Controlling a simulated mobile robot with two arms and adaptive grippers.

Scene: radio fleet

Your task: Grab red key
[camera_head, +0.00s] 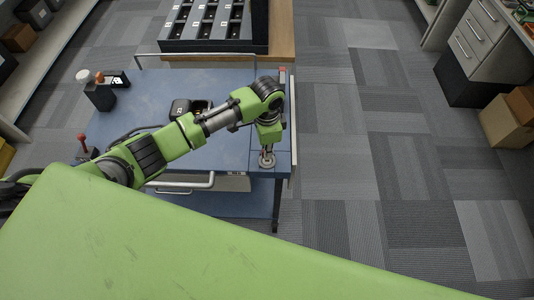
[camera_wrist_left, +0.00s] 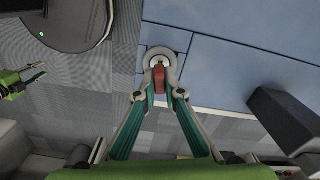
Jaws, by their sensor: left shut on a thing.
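The red key (camera_wrist_left: 158,77) stands at a round silver ring fitting on the blue tabletop, in the wrist view. My left gripper (camera_wrist_left: 159,92) is shut on the red key, with its two teal fingers converging on it from below in the picture. In the head view my left gripper (camera_head: 267,158) points down at the right front corner of the blue table (camera_head: 225,82); the key itself is hidden or too small to tell there. A green gripper at the left of the wrist view, seemingly my right gripper (camera_wrist_left: 38,72), is empty with its fingertips apart.
On the table are a black box (camera_head: 190,107), a dark device (camera_head: 100,97) at the left and a red-topped item (camera_head: 82,141). A black compartment rack (camera_head: 210,25) stands behind. Drawers (camera_head: 478,40) and cardboard boxes (camera_head: 508,122) are at the right. Carpet right of the table is clear.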

